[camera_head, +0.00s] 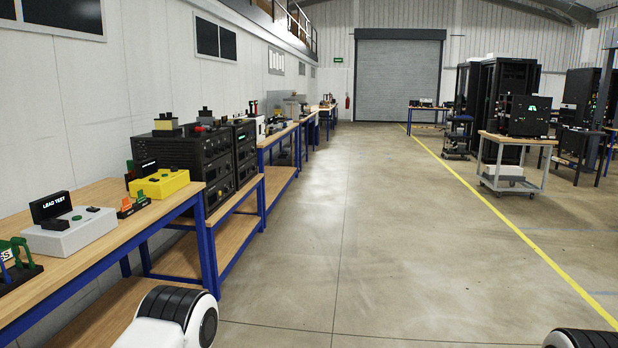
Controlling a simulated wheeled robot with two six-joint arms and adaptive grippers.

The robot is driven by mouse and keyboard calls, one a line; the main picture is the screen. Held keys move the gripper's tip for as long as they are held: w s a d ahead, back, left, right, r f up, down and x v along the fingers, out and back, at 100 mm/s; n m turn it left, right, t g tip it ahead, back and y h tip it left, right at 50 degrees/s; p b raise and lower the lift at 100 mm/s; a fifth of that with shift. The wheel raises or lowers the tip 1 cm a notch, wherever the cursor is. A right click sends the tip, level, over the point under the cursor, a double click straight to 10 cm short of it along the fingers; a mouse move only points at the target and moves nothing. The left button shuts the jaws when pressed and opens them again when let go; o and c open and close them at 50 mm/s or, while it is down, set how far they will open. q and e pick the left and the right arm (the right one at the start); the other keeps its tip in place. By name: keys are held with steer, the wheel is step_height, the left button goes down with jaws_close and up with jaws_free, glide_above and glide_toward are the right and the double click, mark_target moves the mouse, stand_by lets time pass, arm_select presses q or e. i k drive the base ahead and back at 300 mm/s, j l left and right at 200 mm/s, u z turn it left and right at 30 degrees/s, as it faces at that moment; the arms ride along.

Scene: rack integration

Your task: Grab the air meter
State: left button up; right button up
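I cannot tell for sure which thing is the air meter; no label naming it is legible. On the near left bench (150,228) sits a yellow box (160,184) with a dark display unit (145,168) on its back. Left of it is a light grey box (70,232) with a black display (50,206) reading "LEAD TEST". Neither of my grippers shows; only white and black parts of my arms are at the bottom edge. Nothing touches the boxes.
Small orange and green pieces (132,206) lie between the boxes. A black stand with green and blue pieces (14,262) is at the left edge. Black equipment (196,160) stands beyond. The aisle floor (330,230) is clear; a cart (513,160) stands right.

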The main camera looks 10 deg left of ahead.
mark_target(250, 102)
steer(key=i+l+u, duration=0.1)
steer(key=i, duration=6.05)
steer(key=i+u, duration=0.3)
steer(key=i+l+u, duration=0.1)
steer(key=i+u, duration=0.2)
steer(key=i, duration=0.2)
steer(key=i+l+u, duration=0.5)
steer(key=i+u, duration=0.15)
steer(key=i, duration=0.15)
